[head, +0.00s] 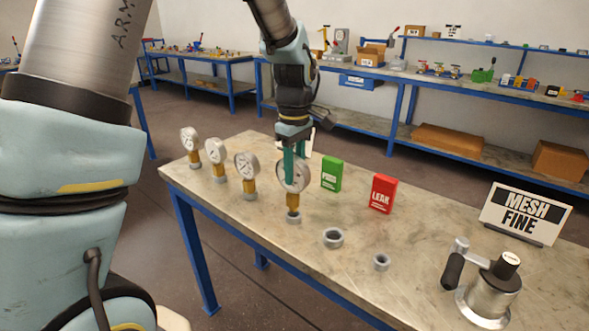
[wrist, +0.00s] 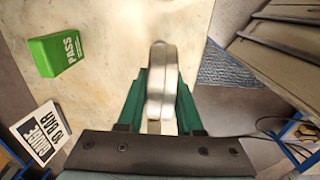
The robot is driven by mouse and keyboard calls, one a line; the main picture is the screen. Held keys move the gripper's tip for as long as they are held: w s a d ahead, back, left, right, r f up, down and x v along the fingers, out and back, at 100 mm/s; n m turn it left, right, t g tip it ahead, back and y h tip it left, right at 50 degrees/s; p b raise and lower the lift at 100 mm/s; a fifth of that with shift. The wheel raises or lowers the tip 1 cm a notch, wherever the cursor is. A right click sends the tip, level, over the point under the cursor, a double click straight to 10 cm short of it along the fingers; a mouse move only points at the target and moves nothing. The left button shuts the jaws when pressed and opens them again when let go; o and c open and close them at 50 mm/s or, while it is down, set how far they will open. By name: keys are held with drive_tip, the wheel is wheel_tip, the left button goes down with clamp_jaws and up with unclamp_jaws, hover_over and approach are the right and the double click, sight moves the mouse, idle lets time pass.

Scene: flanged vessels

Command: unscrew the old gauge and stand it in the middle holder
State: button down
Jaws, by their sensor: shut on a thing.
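My gripper (head: 291,168) has green fingers shut on a round, white-faced gauge (head: 294,177) with a brass stem. The gauge is upright, its stem at a grey ring (head: 293,218) on the table; I cannot tell whether it is seated or just above. The wrist view shows this gauge (wrist: 162,72) edge-on between the fingers (wrist: 160,85). Two empty grey rings stand to the right, a larger one (head: 333,238) and a smaller one (head: 381,262). To the left, three similar gauges stand in a row: far (head: 190,140), middle (head: 215,152) and near (head: 247,166).
A green PASS box (head: 331,174) and a red LEAK box (head: 382,194) stand behind the rings. A lettered sign (wrist: 41,133) shows in the wrist view.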

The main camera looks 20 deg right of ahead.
drive_tip(key=shift+f, duration=0.25)
drive_tip(key=shift+f+b, duration=0.85)
drive_tip(key=shift+f, duration=0.25)
drive_tip(key=shift+c, duration=2.4)
unclamp_jaws()
drive_tip(key=shift+r, duration=0.1)
wheel_tip(320, 180, up, 11)
drive_tip(key=shift+f+b, duration=0.2)
drive_tip(key=shift+b, duration=0.75)
drive_tip(key=w+a+f+m, duration=0.1)
drive_tip(key=a+f+m, duration=0.15)
drive_tip(key=a, duration=0.55)
drive_tip(key=w+a+f+m, duration=0.1)
drive_tip(key=a+f, duration=0.2)
drive_tip(key=a, duration=0.6)
drive_tip(key=s+a+f+m, duration=0.1)
drive_tip(key=s+a+f, duration=0.1)
drive_tip(key=a, duration=0.4)
drive_tip(key=s+a+f+m+t, duration=0.1)
drive_tip(key=s+a+f+m, duration=0.1)
drive_tip(key=a, duration=0.5)
drive_tip(key=shift+s+a+f+t, duration=0.2)
drive_tip(key=shift+s+f+t, duration=0.1)
drive_tip(key=shift+s+f, duration=0.45)
